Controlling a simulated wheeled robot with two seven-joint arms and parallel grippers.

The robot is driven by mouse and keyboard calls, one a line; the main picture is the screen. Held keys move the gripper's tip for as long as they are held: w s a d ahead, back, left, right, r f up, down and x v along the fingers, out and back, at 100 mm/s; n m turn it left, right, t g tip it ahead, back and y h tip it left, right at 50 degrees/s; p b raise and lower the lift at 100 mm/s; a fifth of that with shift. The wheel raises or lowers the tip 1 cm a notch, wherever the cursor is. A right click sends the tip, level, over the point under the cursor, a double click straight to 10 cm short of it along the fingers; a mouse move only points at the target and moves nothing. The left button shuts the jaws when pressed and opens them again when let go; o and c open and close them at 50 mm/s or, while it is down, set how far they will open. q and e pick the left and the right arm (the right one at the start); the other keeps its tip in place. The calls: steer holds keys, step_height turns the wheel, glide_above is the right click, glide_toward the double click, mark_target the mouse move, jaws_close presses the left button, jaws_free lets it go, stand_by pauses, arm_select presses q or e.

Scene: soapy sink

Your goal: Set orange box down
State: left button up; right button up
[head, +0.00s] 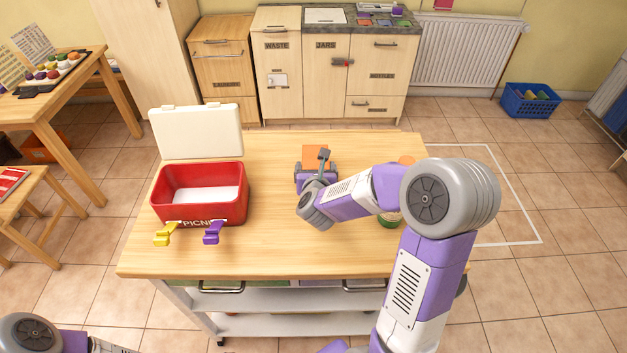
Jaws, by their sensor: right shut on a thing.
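The orange box (318,154) shows as a flat orange patch at the far middle of the wooden table (270,253), partly hidden by my right gripper. My right gripper (317,168) reaches in from the right and is shut on the orange box. Its fingertips are largely hidden by the gripper body and wrist. I cannot tell whether the box touches the table top. My left arm shows only as a link at the bottom left corner; its gripper is out of view.
The table's front middle is clear.

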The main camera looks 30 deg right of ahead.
step_height(320, 180, down, 4)
steer(key=shift+r+b, duration=0.25)
steer(key=shift+b, duration=0.35)
steer(key=shift+f, duration=0.15)
steer(key=o, duration=1)
